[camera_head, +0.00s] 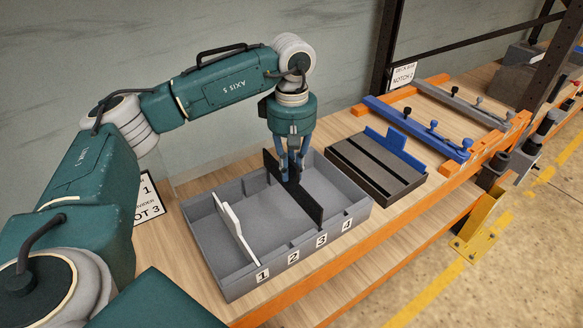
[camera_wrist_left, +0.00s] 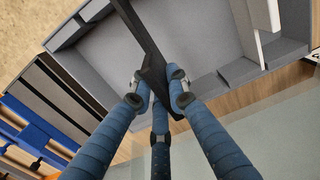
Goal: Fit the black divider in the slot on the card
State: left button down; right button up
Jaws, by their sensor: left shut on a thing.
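My left gripper (camera_head: 291,178) is shut on the black divider (camera_head: 304,203) at its top edge, inside the grey tray (camera_head: 362,214). The divider stands upright across the tray, its front end near the label 3. I cannot tell whether its lower edge sits in a slot. In the left wrist view the blue fingers (camera_wrist_left: 158,82) close around the black divider (camera_wrist_left: 140,28). The card (camera_head: 148,198) stands behind the tray at the left, partly hidden by my arm; it reads "1" and "OT 3". My right gripper is not in view.
A white divider (camera_head: 235,228) stands in the tray near label 1. A dark slotted rack (camera_head: 378,172) with a blue divider (camera_head: 398,150) stands right of the tray. Blue and grey bars (camera_head: 415,128) on an orange frame lie further right. A clear panel stands behind the tray.

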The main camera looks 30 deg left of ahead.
pick_arm(q)
jog(key=shift+f+b, duration=2.8)
jog(key=shift+f, duration=1.05)
jog(key=c, duration=1.6)
grip_release()
jog(key=shift+r, duration=0.15)
notch_tip(320, 180, up, 12)
jog(key=shift+f, duration=0.1)
